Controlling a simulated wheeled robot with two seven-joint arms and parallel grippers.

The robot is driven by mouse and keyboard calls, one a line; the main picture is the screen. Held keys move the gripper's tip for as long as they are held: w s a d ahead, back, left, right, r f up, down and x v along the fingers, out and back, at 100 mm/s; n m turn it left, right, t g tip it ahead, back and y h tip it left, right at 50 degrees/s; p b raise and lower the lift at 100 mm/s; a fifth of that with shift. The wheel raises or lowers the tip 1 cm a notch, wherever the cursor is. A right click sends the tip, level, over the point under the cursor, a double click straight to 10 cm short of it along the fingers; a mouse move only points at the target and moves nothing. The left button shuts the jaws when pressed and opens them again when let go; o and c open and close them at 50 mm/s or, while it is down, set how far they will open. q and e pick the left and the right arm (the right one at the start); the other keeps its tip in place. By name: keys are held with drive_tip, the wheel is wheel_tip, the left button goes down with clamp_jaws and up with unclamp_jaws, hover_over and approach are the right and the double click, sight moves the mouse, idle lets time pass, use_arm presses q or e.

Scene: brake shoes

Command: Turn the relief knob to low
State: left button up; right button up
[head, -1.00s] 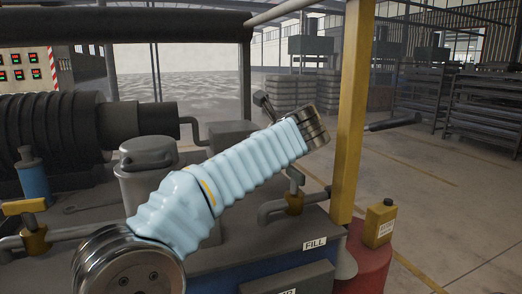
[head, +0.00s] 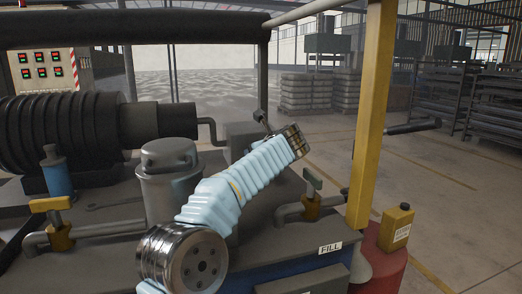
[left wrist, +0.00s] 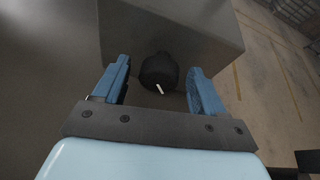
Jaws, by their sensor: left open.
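The relief knob appears to be the round black knob (left wrist: 159,70) with a white pointer line in the left wrist view. It sits on a side face of a grey box (left wrist: 175,25); its pointer slants down and slightly right. No low marking is readable. My left gripper (left wrist: 159,82) is open, with one blue finger on each side of the knob and visible gaps to both. I cannot tell how deep the fingers reach around it. In the head view my left arm hides the knob and gripper, with part of a grey box (head: 238,136) behind it. My right gripper is out of view.
A yellow post (head: 374,115) stands right of my left arm. A grey canister (head: 168,185) stands left of the arm. A yellow bottle (head: 396,225) sits on a red drum (head: 375,265).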

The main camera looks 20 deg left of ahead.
use_arm(q)
drive_tip(key=c, duration=1)
drive_tip(key=shift+c, duration=0.2)
